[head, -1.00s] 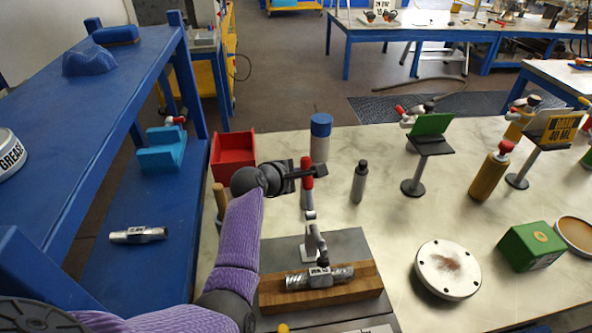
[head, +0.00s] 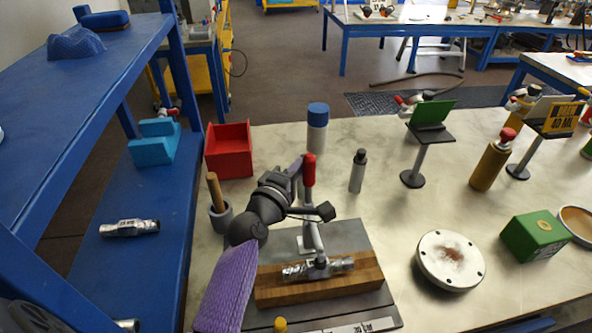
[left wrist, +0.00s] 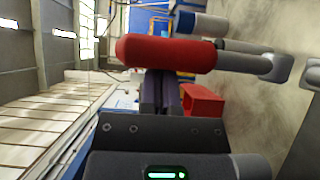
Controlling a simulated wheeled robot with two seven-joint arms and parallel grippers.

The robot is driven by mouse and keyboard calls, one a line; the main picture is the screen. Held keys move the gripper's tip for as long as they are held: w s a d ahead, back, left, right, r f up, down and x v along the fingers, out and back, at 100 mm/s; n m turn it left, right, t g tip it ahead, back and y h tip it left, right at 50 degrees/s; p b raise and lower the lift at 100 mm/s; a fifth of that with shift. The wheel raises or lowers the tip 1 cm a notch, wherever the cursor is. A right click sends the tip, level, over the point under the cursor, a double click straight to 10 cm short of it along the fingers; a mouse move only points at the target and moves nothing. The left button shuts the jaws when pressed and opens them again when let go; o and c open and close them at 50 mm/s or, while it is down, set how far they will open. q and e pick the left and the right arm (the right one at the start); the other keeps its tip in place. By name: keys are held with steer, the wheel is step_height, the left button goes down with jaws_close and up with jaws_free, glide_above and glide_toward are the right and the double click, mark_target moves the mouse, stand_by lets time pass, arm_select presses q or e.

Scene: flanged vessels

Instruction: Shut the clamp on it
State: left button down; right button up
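A toggle clamp with a red handle (head: 309,170) stands on a grey plate (head: 352,236). Its handle points up, and its dark tip (head: 320,262) is at a silver labelled fitting (head: 295,270) on a wooden block (head: 300,293). I cannot tell whether the tip presses on it. My left gripper (head: 297,168) is just left of the handle. In the left wrist view the red handle (left wrist: 165,52) crosses in front of the dark fingers (left wrist: 161,90), which lie side by side, apparently shut with nothing between them. Contact with the handle is unclear. My right gripper is not in view.
A red bin (head: 229,150), a grey cup with a wooden handle (head: 220,218), a blue-capped cylinder (head: 317,140) and a grey bottle (head: 358,172) stand around the clamp. A round flange (head: 450,262) and a green box (head: 541,236) are at right. Blue shelving (head: 90,215) borders the left.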

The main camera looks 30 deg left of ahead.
arm_select(q)
steer(key=shift+s+d, duration=0.1)
steer(key=shift+d, duration=0.1)
stand_by(0.5)
steer(key=s, duration=1)
steer(key=shift+f+p, duration=0.15)
steer(key=shift+p, duration=0.15)
